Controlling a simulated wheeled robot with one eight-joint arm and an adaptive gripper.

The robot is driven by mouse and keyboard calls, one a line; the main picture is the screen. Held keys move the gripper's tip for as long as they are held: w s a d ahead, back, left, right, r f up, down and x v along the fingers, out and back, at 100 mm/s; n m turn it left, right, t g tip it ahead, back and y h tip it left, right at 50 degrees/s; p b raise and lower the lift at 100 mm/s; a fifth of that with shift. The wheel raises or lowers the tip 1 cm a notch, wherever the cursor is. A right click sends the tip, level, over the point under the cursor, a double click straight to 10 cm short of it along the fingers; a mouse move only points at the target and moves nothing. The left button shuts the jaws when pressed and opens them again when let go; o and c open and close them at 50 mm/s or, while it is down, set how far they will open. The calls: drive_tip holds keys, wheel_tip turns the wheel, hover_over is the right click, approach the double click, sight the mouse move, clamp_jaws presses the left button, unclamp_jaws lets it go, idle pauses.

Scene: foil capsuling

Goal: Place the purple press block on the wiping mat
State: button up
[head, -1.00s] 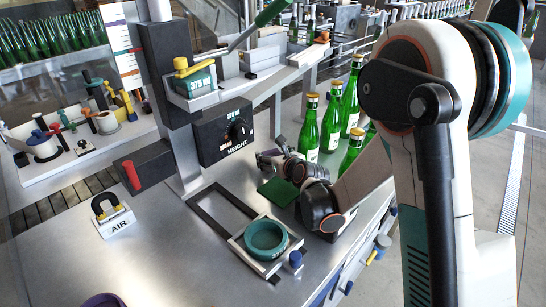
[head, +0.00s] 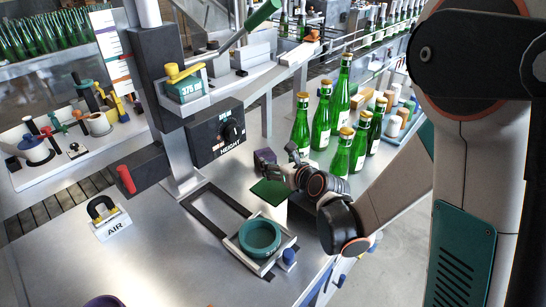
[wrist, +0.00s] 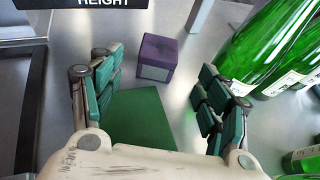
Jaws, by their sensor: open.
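The purple press block (wrist: 157,57) stands on the metal bench just beyond the far edge of the green wiping mat (wrist: 138,118). In the head view the block (head: 265,157) shows small, behind the mat (head: 270,191). My gripper (wrist: 155,85) is open and empty. In the wrist view its two padded fingers spread over either side of the mat, with the block ahead between and beyond the fingertips, apart from them. In the head view my gripper (head: 287,168) is low over the bench, and its fingers are partly hard to make out.
Green bottles (head: 322,125) stand close to the right of my gripper. The height control box (head: 214,133) is at the back left. A teal ring (head: 260,236) sits in a fixture in front. The bench is clear around the AIR block (head: 111,219).

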drive_tip(key=shift+s+d+r, duration=0.15)
drive_tip(key=shift+s+r, duration=0.05)
drive_tip(key=shift+s, duration=0.25)
drive_tip(key=s+d+r+m+t+h, duration=0.1)
drive_tip(key=d+r+m+t+h, duration=0.1)
drive_tip(key=d+r+m, duration=0.35)
drive_tip(key=d+r+m+t+h, duration=0.1)
drive_tip(key=d+r+m+t, duration=0.1)
drive_tip(key=r+m, duration=0.5)
drive_tip(key=s+d+r+m+t+h, duration=0.1)
drive_tip(key=d+r+m+h, duration=0.15)
drive_tip(key=r+m, duration=0.4)
drive_tip(key=s+d+r+m+g+h, duration=0.1)
drive_tip(key=s+d+r+m+h, duration=0.2)
drive_tip(key=d+m, duration=0.35)
drive_tip(key=s+d+f+m+g, duration=0.1)
drive_tip(key=s+f+m+g, duration=0.2)
drive_tip(key=s+f+m, duration=0.2)
drive_tip(key=s+d+f+m+g, duration=0.1)
drive_tip(key=s+f+m+g, duration=0.3)
drive_tip(key=s+m, duration=0.3)
drive_tip(key=s, duration=0.4)
drive_tip(key=shift+f+y, duration=0.35)
drive_tip(key=shift+o, duration=0.4)
drive_tip(key=s+a+f+m+g+y, duration=0.2)
drive_tip(key=s+a+f+m, duration=0.1)
drive_tip(key=s+a, duration=0.2)
drive_tip(key=shift+s+g+y, duration=0.3)
drive_tip(key=shift+s+y, duration=0.1)
drive_tip(key=shift+s, duration=0.45)
